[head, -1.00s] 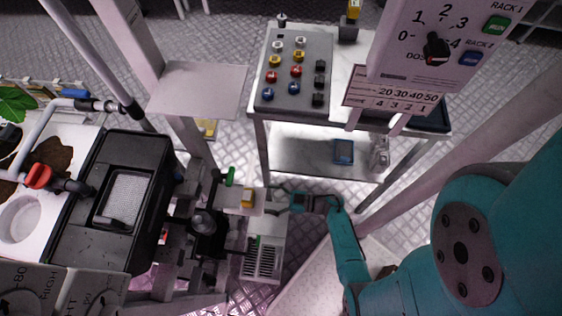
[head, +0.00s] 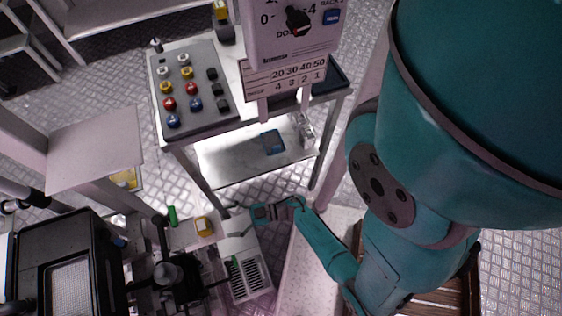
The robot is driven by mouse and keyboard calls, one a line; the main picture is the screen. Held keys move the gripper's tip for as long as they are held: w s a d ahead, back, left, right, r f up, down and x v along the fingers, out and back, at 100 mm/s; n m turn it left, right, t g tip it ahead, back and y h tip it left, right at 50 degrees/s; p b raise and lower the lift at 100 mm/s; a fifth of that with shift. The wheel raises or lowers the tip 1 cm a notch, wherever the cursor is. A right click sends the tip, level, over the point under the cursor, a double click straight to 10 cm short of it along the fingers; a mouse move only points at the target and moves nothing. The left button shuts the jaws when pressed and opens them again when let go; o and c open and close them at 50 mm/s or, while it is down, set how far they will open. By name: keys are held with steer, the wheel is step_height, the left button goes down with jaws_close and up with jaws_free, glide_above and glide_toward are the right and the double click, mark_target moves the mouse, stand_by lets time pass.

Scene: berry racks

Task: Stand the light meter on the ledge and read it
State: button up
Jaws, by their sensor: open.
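My gripper (head: 235,211) is small and dark at the end of my teal arm, low in the middle of the head view. It is open, and I see nothing held in it. A small yellow device (head: 204,226), perhaps the light meter, is on a pale ledge (head: 181,236) just left of my gripper. They look apart. I cannot read any face or number on the device. Another yellow object (head: 220,11) sits in a dark holder at the top, and I cannot tell which of the two is the meter.
A table holds a grey button panel (head: 192,124) with coloured knobs. A white dosing board (head: 290,35) with a dial stands beside it. A blue box (head: 272,142) lies on the lower shelf. A bare grey plate (head: 95,148) and a black box (head: 68,262) are at left.

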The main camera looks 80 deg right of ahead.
steer(key=s+a+r+m+h, duration=0.1)
steer(key=s+r+m+h, duration=0.1)
steer(key=s+r, duration=0.4)
steer(key=s+a+r+m+g+h, duration=0.1)
steer(key=s+r, duration=0.5)
steer(key=r, duration=0.7)
steer(key=s+a+r+m+g+h, duration=0.1)
steer(key=s+r+m+h, duration=0.2)
steer(key=r, duration=0.6)
steer(key=s+h, duration=0.2)
steer(key=s, duration=0.1)
steer(key=shift+s+r+m, duration=0.25)
steer(key=shift+r+m, duration=0.05)
steer(key=shift+a, duration=0.1)
stand_by(0.6)
